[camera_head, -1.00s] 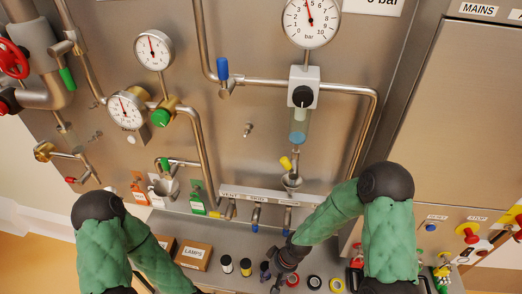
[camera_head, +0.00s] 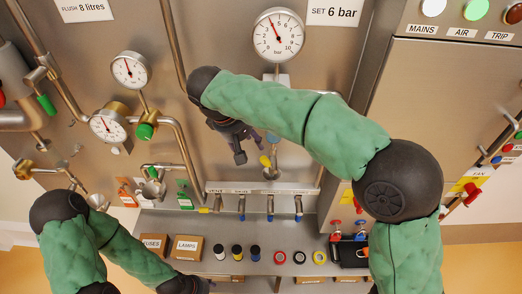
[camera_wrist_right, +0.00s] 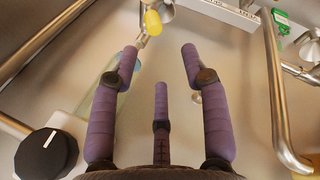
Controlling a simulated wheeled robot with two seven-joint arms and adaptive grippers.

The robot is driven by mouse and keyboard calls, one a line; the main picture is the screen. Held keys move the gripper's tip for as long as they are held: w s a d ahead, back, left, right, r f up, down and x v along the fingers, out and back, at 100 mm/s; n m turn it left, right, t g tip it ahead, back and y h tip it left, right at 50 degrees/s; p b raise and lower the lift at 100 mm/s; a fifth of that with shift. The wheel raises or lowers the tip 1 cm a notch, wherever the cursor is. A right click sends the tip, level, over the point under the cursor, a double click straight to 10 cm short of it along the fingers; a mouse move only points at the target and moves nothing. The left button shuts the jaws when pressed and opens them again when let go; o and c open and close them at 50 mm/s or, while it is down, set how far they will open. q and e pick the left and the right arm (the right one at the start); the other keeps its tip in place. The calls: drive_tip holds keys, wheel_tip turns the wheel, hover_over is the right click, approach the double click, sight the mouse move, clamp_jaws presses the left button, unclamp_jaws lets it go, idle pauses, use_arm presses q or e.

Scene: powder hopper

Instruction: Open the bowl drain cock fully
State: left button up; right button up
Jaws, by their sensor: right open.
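The bowl drain cock shows as a small yellow handle (camera_head: 265,161) in the head view, slanting just above a metal tundish (camera_head: 273,173). In the right wrist view the yellow handle (camera_wrist_right: 153,22) is at the top, beyond the fingertips. The clear bowl (camera_wrist_right: 103,98) is behind the left finger there; in the head view my right arm hides most of it. My right gripper (camera_head: 239,152) is open and empty, just left of the handle and apart from it. Its purple fingers (camera_wrist_right: 160,55) are spread in the wrist view.
A black regulator knob (camera_wrist_right: 46,152) is near the left finger in the wrist view. A pressure gauge (camera_head: 278,35) is above my right arm. A rail (camera_head: 262,188) with several blue-handled valves runs below the tundish. Boxes (camera_head: 187,248) and small rolls stand on the shelf.

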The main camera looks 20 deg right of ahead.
sight(262, 158)
drive_tip(key=b+x, duration=0.1)
drive_tip(key=x, duration=0.2)
drive_tip(key=b+x, duration=0.1)
drive_tip(key=x, duration=0.2)
drive_tip(key=b+x, duration=0.1)
drive_tip(key=x, duration=0.3)
drive_tip(key=shift+d+r, duration=0.15)
drive_tip(key=shift+d, duration=0.25)
